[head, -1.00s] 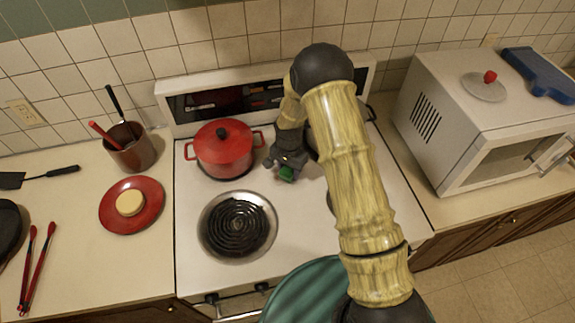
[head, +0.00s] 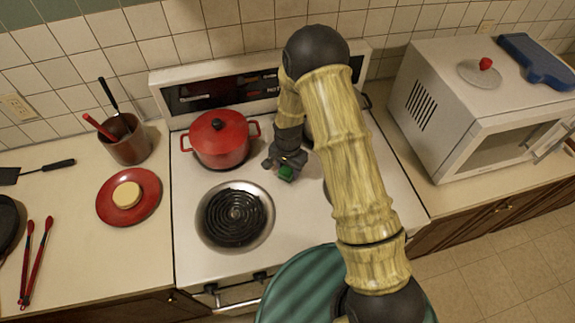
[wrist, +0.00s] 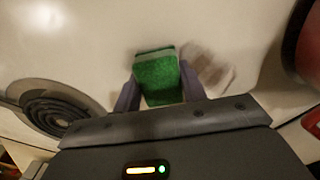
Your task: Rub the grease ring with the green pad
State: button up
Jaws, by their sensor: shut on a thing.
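The green pad (wrist: 158,80) is held between the two fingers of my gripper (wrist: 160,92) in the wrist view. In the head view the pad (head: 286,173) shows as a small green patch under my gripper (head: 284,163), over the white stovetop right of the red pot. A faint brownish smear (wrist: 208,68), which looks like the grease ring, lies on the stovetop just right of the pad in the wrist view. Part of it is hidden behind the right finger. I cannot make it out in the head view. I cannot tell whether the pad touches the surface.
A red lidded pot (head: 219,140) stands close left of my gripper. A coil burner (head: 235,215) lies in front of it. My arm hides the stove's right side. A white microwave (head: 470,115) stands on the right counter. A red plate (head: 148,209) is on the left counter.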

jog(key=shift+s+f, duration=0.1)
jog(key=shift+s, duration=0.1)
jog(key=shift+a, duration=1)
jog(key=shift+r, duration=0.2)
jog(key=shift+w, duration=0.15)
jog(key=shift+w+a+f+b, duration=0.1)
jog(key=shift+w+a+b, duration=0.1)
jog(key=shift+w, duration=0.6)
jog(key=shift+w+a+f+b, duration=0.1)
jog(key=shift+w+b, duration=0.05)
jog(key=shift+w, duration=0.6)
jog(key=shift+r, duration=0.1)
jog(key=shift+w, duration=0.2)
jog(key=shift+w+a+b, duration=0.15)
jog(key=shift+w+a, duration=0.05)
jog(key=shift+w, duration=0.65)
jog(key=shift+w+a+b, duration=0.15)
jog(key=shift+w+a, duration=0.05)
jog(key=shift+w, duration=0.6)
